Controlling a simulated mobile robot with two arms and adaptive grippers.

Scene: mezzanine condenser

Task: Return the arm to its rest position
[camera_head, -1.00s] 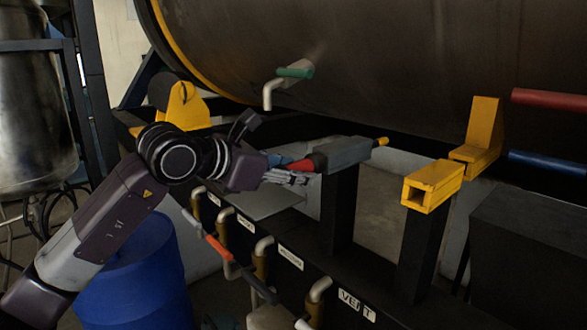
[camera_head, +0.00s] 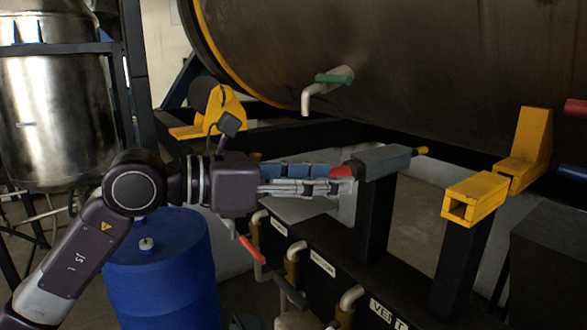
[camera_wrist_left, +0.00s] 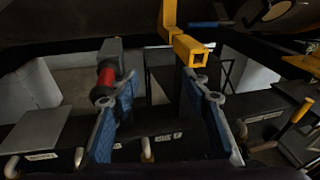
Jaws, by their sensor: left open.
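My left gripper (camera_head: 335,185) reaches in from the left in the head view, its fingers pointing right and roughly level. Its open fingers with blue pads show apart in the left wrist view (camera_wrist_left: 160,98), with nothing held between them. The fingertips are just left of a grey block (camera_head: 387,160) on a black post. The block's red end (camera_head: 342,171) is partly hidden behind the fingers. In the left wrist view, the red end (camera_wrist_left: 106,76) shows beyond the left finger; I cannot tell whether they touch. My right gripper is in neither view.
A large dark tank (camera_head: 400,70) with a green-handled tap (camera_head: 332,78) spans above. A yellow square tube (camera_head: 474,198) and yellow bracket (camera_head: 527,148) stand right. Labelled pipes with a red-handled valve (camera_head: 251,249) lie below. A blue drum (camera_head: 165,270) stands beneath the arm.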

